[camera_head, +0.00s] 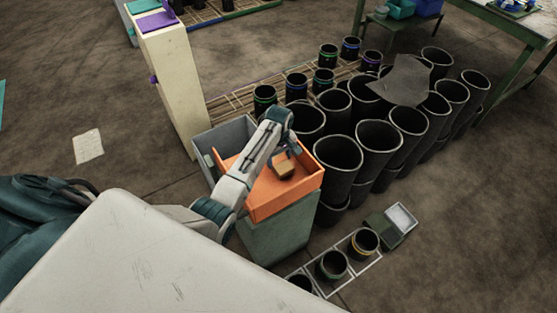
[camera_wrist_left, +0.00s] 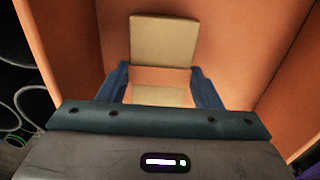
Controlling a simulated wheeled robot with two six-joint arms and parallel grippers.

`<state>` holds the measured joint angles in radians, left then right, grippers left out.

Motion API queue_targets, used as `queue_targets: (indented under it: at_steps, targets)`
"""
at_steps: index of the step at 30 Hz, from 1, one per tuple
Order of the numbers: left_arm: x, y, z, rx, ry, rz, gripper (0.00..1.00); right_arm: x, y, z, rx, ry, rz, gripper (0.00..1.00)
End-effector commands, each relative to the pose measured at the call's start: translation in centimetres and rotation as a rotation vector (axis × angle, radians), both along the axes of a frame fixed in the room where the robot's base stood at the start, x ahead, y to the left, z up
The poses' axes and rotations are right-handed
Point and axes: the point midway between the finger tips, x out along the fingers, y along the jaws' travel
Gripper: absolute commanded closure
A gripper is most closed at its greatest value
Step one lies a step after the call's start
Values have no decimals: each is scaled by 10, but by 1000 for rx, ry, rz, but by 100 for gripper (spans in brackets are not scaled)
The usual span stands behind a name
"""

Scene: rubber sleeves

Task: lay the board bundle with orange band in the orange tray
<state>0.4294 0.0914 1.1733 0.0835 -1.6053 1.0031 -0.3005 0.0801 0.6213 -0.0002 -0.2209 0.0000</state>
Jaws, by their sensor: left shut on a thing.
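The orange tray (camera_head: 287,203) stands on a grey-green block near the centre of the head view. My left gripper (camera_head: 284,153) is down inside it, shut on the board bundle (camera_head: 285,171). In the left wrist view the bundle (camera_wrist_left: 164,42) is tan with an orange band across its middle. The two dark blue fingers of the left gripper (camera_wrist_left: 160,82) sit on either side of the band. The orange tray walls (camera_wrist_left: 245,45) surround the bundle there. I cannot tell whether the bundle touches the tray floor. My right gripper is not in view.
A grey bin (camera_head: 232,132) adjoins the tray at the back left. Tall black rubber sleeves (camera_head: 338,155) crowd the right side. A cream post (camera_head: 172,85) stands at the back left. Smaller sleeves (camera_head: 332,264) stand in front, beside a small green box (camera_head: 384,228).

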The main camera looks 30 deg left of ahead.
Motion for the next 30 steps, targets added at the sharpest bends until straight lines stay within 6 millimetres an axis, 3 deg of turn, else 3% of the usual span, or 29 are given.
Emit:
queue_targets:
  at_steps: [4,15,16,18,30]
  targets:
    - [0,0,-15,0,0,0,66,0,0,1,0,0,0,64]
    - [0,0,-20,1,-1,0,66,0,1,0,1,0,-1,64]
    - [0,0,-19,1,-1,0,36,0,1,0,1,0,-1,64]
    - [0,0,-19,1,-1,0,22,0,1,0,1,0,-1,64]
    - [1,0,-12,1,-3,0,20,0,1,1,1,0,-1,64]
